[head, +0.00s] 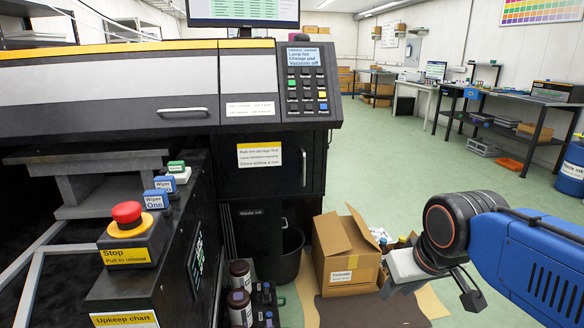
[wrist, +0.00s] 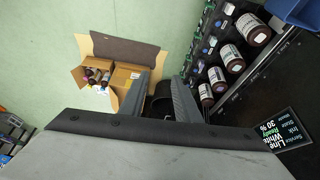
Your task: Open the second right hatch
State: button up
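The black machine front has a dark upper hatch (head: 272,183) on its right side, with a vertical handle (head: 304,168) and a white and yellow label. It looks closed. Below it is a dark panel with a small waste-ink label (head: 250,212) and a short pale handle (head: 284,222); whether this is a separate hatch is hard to tell. My gripper (head: 432,284) is at the lower right of the head view, well apart from both handles. In the wrist view my gripper (wrist: 168,82) shows two separated fingers with nothing held between them.
An open cardboard box (head: 348,255) stands on the floor between the machine and my arm. A black bin (head: 285,258) and brown ink bottles (head: 240,280) stand by the machine. A red stop button (head: 126,212) is at left. Green floor is free behind my arm.

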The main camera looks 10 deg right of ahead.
jog(key=w+r, duration=0.5)
jog(key=w, duration=0.6)
jog(key=n, duration=0.2)
send_over(304, 183)
jog(key=shift+w+f+y, duration=0.25)
jog(key=shift+f+y, duration=0.15)
jog(key=shift+f, duration=0.25)
jog(key=shift+w+f, duration=0.15)
jog(key=shift+f, duration=0.25)
grip_shut()
